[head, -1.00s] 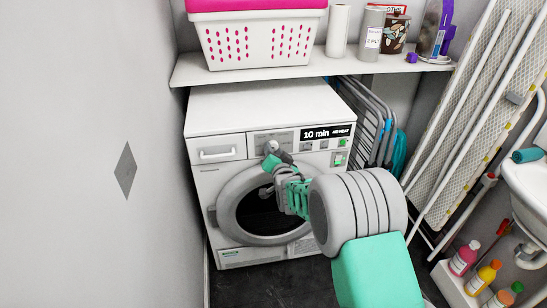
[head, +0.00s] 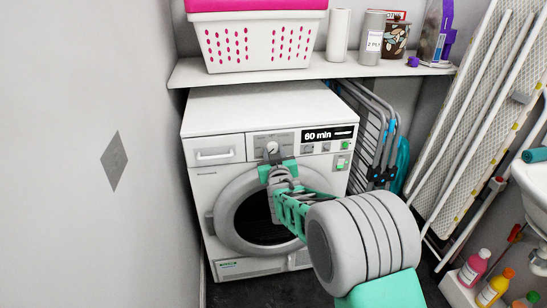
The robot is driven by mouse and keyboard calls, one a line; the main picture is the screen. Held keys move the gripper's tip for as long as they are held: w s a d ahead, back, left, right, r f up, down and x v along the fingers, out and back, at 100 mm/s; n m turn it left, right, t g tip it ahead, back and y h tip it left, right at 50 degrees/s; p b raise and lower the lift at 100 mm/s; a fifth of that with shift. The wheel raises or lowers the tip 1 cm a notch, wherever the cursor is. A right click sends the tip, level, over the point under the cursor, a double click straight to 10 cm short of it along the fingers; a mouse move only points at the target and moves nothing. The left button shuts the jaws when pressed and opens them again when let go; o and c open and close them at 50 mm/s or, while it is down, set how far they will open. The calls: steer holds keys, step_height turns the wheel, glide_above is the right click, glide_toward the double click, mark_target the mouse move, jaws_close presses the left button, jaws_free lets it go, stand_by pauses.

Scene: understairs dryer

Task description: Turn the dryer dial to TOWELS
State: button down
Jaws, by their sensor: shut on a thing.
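The white dryer (head: 215,180) stands under a shelf, with a round dark door in its front. Its dial (head: 272,147) is on the control panel, left of the display (head: 329,134), which reads "60 min" with smaller text too small to read. My gripper (head: 272,157) is at the dial from below and in front, shut on it. The gripper and wrist cover the lower part of the dial. The dial's pointer and the labels around it are too small to read.
A shelf (head: 300,73) above the dryer holds a white basket (head: 262,40), a paper roll (head: 339,35) and several containers. A folded drying rack (head: 372,135) and an ironing board (head: 470,120) stand at the right. A grey wall is close on the left.

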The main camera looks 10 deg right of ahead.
steer(key=shift+f+n, duration=0.1)
steer(key=shift+n, duration=0.2)
steer(key=c, duration=1)
jaws_free()
steer(key=shift+o, duration=0.2)
steer(key=shift+s, duration=0.1)
steer(key=s+p, duration=0.1)
steer(key=s, duration=0.6)
steer(key=shift+s+a+r, duration=0.3)
steer(key=shift+a+r, duration=0.05)
